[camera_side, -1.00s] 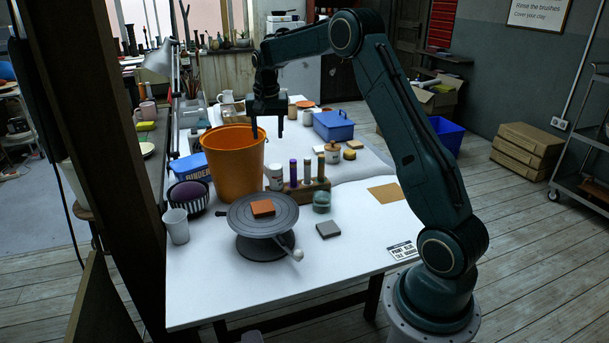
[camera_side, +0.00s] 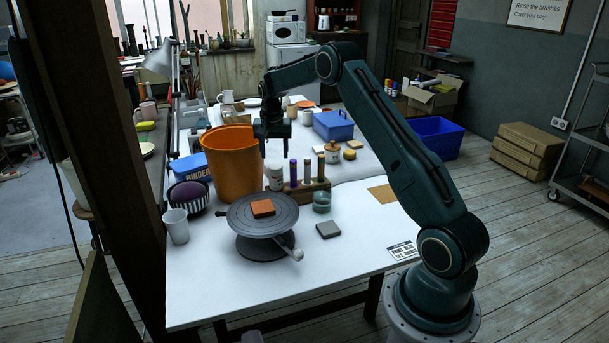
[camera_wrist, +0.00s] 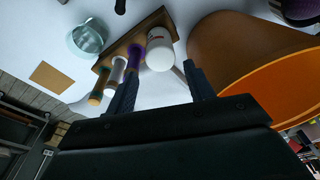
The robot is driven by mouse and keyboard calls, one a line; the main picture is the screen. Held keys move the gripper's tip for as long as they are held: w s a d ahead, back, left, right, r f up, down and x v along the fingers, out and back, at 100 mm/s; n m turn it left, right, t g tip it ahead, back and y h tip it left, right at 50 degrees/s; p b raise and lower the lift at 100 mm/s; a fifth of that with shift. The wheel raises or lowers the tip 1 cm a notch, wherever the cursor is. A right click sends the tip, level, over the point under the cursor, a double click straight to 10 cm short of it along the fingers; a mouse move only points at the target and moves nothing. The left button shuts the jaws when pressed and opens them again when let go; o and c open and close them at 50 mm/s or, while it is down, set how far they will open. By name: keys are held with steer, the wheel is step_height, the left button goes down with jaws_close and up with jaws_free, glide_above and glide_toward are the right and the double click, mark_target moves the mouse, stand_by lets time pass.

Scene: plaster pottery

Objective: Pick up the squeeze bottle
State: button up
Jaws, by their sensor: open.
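My gripper (camera_side: 275,153) is open and empty, above the bottle and beside the bucket's rim. In the wrist view its two fingers (camera_wrist: 163,78) reach either side of the bottle's near end, and no contact shows.
The orange bucket (camera_side: 233,170) stands close on the left. The wooden rack (camera_side: 303,190) with several tubes stands close on the right. A banding wheel (camera_side: 240,221) with a terracotta block (camera_side: 262,208) is in front. The table's front right is mostly clear.

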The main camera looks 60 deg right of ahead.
mark_target(276, 175)
steer(key=shift+w+d+f, duration=0.1)
steer(key=shift+d+f, duration=0.05)
steer(key=shift+f, duration=1)
steer(key=shift+w+d+f, duration=0.1)
steer(key=shift+d+f, duration=0.05)
steer(key=shift+f, duration=1)
steer(key=shift+f, duration=0.1)
steer(key=shift+w+d+f, duration=0.1)
steer(key=shift+d+f, duration=0.1)
steer(key=shift+f, duration=1.05)
steer(key=shift+w+d+f, duration=0.1)
steer(key=shift+d+f, duration=0.05)
steer(key=shift+f, duration=1.05)
steer(key=shift+c, duration=0.2)
steer(key=c, duration=0.3)
